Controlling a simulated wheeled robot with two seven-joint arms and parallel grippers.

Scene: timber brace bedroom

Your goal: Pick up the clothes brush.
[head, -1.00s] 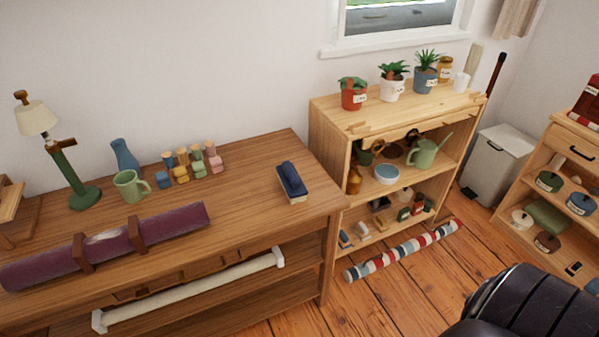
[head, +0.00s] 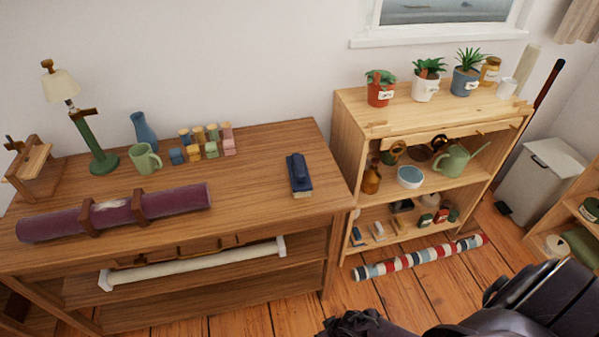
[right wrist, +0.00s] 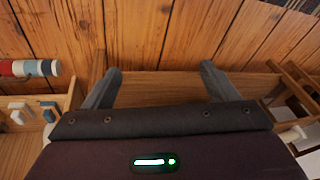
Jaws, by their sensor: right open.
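The clothes brush (head: 299,174), dark blue with a pale bristle edge at its near end, lies on the right part of the wooden table top (head: 250,195). Nothing touches it. My right gripper (right wrist: 160,74) is open and empty in the right wrist view, with its two grey fingers apart over the floorboards. In the head view my dark right arm is at the bottom right, below and to the right of the brush and apart from it. My left gripper is not in view.
Left of the brush are small coloured blocks (head: 213,150), a green mug (head: 144,158), a blue vase (head: 143,130), a lamp (head: 88,140) and a purple roll (head: 170,202). A pale shelf (head: 350,120) with pots stands right; a striped roll (head: 420,258) lies on the floor.

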